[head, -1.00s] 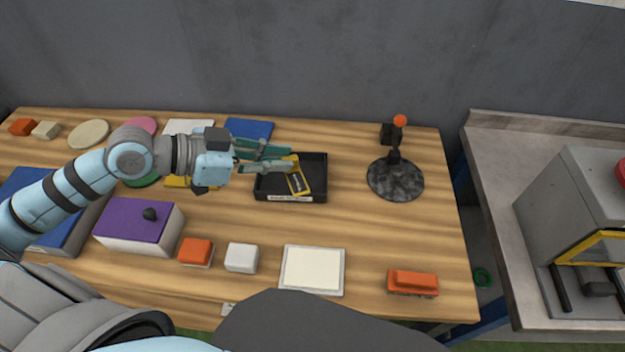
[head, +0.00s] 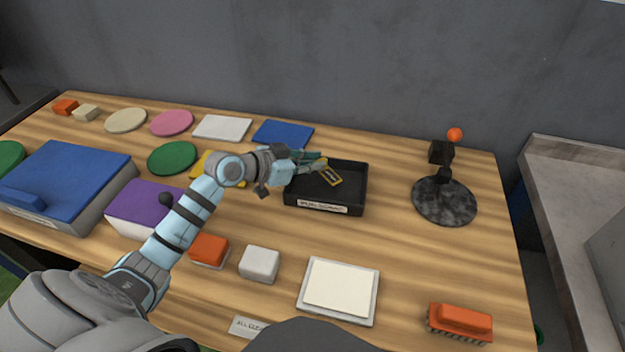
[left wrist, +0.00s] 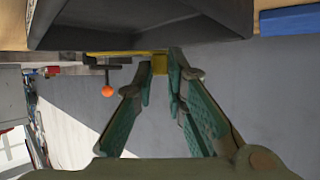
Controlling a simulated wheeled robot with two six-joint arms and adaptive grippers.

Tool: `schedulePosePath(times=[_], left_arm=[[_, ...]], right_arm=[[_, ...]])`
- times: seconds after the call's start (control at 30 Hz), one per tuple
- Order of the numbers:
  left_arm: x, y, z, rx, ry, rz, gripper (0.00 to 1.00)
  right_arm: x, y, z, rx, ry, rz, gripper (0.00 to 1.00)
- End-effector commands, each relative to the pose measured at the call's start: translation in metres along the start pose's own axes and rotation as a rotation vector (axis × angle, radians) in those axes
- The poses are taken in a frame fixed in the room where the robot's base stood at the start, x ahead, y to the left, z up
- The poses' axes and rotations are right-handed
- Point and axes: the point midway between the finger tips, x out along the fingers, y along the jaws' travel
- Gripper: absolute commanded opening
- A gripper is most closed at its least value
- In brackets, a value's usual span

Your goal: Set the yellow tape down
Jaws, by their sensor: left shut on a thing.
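The yellow tape (head: 332,177) is a small yellow piece with a dark face, seen over the back left part of the black tray (head: 325,208). My left gripper (head: 322,163) comes in from the left over the tray's back left rim and is shut on the tape. In the left wrist view the tape (left wrist: 160,63) shows as a yellow edge between the fingertips (left wrist: 165,72), close to the dark tray (left wrist: 140,38). I cannot tell whether the tape touches the tray floor. My right gripper is not in view.
A black stand with an orange ball (head: 455,135) is right of the tray. In front are a white framed pad (head: 340,288), an orange brush (head: 460,322), and a grey block (head: 260,264). Purple (head: 140,205) and blue (head: 68,183) boxes are left.

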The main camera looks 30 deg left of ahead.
Motion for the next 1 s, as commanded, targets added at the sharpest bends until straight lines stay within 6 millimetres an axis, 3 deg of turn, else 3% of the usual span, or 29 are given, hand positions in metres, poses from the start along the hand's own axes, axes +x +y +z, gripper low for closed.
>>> schedulePosePath(times=[0.2,0.93,0.97,1.0], left_arm=[[0.017,0.001,0.038,-0.002,-0.002,0.001,0.00],[0.024,0.002,0.057,-0.008,-0.016,0.003,0.00],[0.024,0.002,0.057,-0.009,-0.016,0.003,0.14],[0.024,0.002,0.057,-0.009,-0.016,0.003,0.20]], right_arm=[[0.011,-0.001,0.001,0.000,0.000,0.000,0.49],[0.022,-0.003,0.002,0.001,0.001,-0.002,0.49],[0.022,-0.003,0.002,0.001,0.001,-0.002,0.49],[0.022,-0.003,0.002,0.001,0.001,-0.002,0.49]])
